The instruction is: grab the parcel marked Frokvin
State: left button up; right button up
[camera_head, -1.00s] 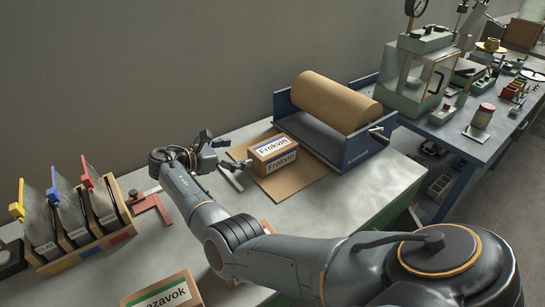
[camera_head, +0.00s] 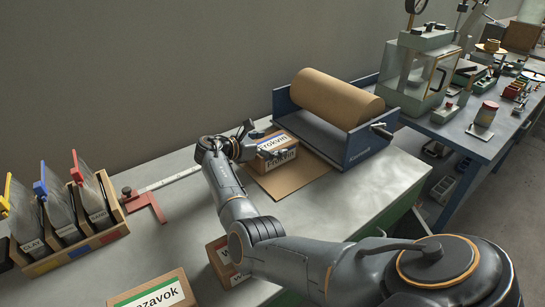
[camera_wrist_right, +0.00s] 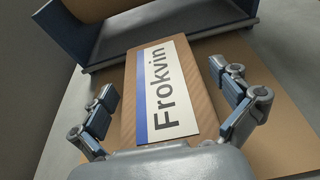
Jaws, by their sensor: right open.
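The parcel marked Frokvin (camera_head: 287,143) is a small brown box with a white and blue label. It sits on a flat brown sheet (camera_head: 290,178) in front of the blue roll holder. In the right wrist view the parcel (camera_wrist_right: 165,90) lies between the two fingers, its label facing the camera. My right gripper (camera_head: 262,142) is open at the parcel's left side, with a finger on either side of it. In the right wrist view the gripper (camera_wrist_right: 172,103) shows a gap between the left finger and the box. My left gripper is not in view.
A blue holder (camera_head: 358,151) with a brown paper roll (camera_head: 335,98) stands right behind the parcel. A box marked with a word ending in azavok (camera_head: 150,292) and another box (camera_head: 226,262) lie near the front edge.

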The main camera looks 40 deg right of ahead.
jog(key=shift+d+f, duration=0.1)
jog(key=shift+d, duration=0.1)
jog(key=shift+a, duration=0.1)
jog(key=shift+c, duration=0.4)
jog(key=c, duration=1.4)
jog(key=shift+r, duration=0.25)
